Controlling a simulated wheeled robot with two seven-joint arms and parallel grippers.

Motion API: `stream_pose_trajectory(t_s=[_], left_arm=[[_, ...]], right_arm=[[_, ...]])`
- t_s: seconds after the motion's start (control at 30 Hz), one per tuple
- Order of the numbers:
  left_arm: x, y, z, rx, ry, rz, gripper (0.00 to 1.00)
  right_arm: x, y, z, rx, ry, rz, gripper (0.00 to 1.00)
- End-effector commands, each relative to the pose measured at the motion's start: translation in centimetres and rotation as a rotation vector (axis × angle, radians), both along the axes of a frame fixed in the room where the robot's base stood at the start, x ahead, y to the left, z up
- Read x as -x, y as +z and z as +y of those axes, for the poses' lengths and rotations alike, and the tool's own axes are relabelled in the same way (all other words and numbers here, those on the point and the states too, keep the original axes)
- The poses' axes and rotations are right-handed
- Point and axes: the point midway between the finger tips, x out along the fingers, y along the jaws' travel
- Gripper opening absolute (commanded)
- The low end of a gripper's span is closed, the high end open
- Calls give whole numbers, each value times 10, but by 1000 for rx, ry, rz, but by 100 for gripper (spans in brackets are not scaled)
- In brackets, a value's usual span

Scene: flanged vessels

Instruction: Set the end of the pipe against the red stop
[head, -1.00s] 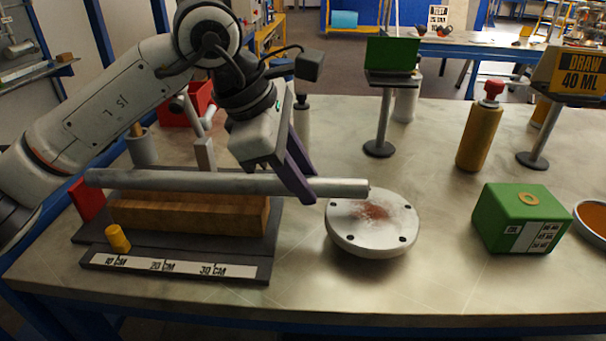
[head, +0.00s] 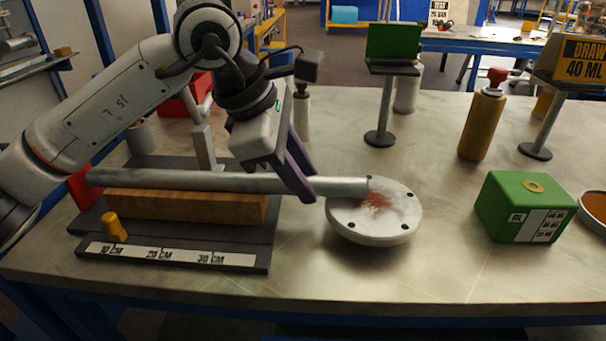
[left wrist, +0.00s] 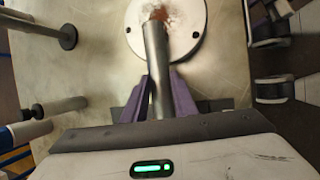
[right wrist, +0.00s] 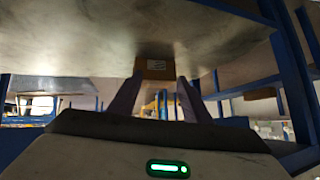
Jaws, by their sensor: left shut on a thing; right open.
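My left gripper (head: 305,190) is shut on the grey pipe (head: 200,181), near its right part. In the left wrist view the pipe (left wrist: 157,60) runs between the purple fingers (left wrist: 161,92). The pipe lies nearly level along the wooden block (head: 185,205); I cannot tell whether it touches it. Its left end is at the red stop (head: 80,186); I cannot tell whether they touch. Its right end reaches over the round flange (head: 372,228). My right gripper (right wrist: 152,88) is open and empty in the right wrist view, below a table surface.
The dark fixture board (head: 262,258) carries a centimetre scale and a yellow peg (head: 113,228). A grey upright (head: 205,148) stands behind the pipe. A green box (head: 525,207), a brown bottle (head: 483,120) and a green display stand (head: 380,100) are to the right. The table front is clear.

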Motion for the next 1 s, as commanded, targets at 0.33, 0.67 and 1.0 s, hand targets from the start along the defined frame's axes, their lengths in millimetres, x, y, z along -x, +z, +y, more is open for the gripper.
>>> stream_pose_trajectory(t_s=[0.33, 0.67, 1.0], left_arm=[[-1, 2, 7, 0, 1, -5, 0], [-1, 2, 15, 1, 0, -4, 0], [0, 1, 15, 0, 0, -1, 47]], right_arm=[[0, -1, 0, 1, 1, -1, 44], [-5, 0, 0, 2, 1, -11, 44], [-6, 0, 0, 2, 1, -13, 44]])
